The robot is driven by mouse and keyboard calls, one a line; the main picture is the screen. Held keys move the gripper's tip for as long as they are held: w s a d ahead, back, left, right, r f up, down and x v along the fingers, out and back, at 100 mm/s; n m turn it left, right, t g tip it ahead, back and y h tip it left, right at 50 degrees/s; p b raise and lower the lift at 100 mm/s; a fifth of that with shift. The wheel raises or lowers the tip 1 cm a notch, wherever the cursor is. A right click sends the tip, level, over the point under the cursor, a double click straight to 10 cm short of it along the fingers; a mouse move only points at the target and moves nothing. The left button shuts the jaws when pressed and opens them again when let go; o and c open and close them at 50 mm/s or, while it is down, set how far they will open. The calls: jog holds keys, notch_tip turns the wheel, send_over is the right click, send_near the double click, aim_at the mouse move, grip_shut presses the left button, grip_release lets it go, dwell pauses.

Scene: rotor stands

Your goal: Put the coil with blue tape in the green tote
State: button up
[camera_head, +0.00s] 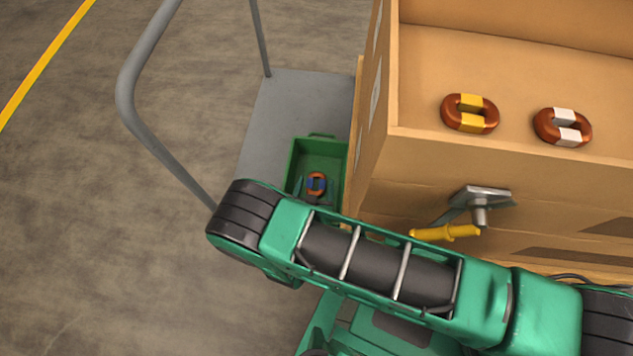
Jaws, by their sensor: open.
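The coil with blue tape (316,184) is copper-brown and lies inside the green tote (333,147), which is partly covered by my arm. My gripper (307,193) shows only as small dark tips in the tote beside the coil, just past the edge of my arm. The rest of it is hidden beneath the arm. It is open; whether its tips touch the coil cannot be told.
The tote stands on a grey cart deck (285,105) with a tubular handle (128,95). Floor at left is clear.

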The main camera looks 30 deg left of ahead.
jog(key=v, duration=1)
jog(key=shift+s+r, duration=0.3)
jog(key=shift+r, duration=0.05)
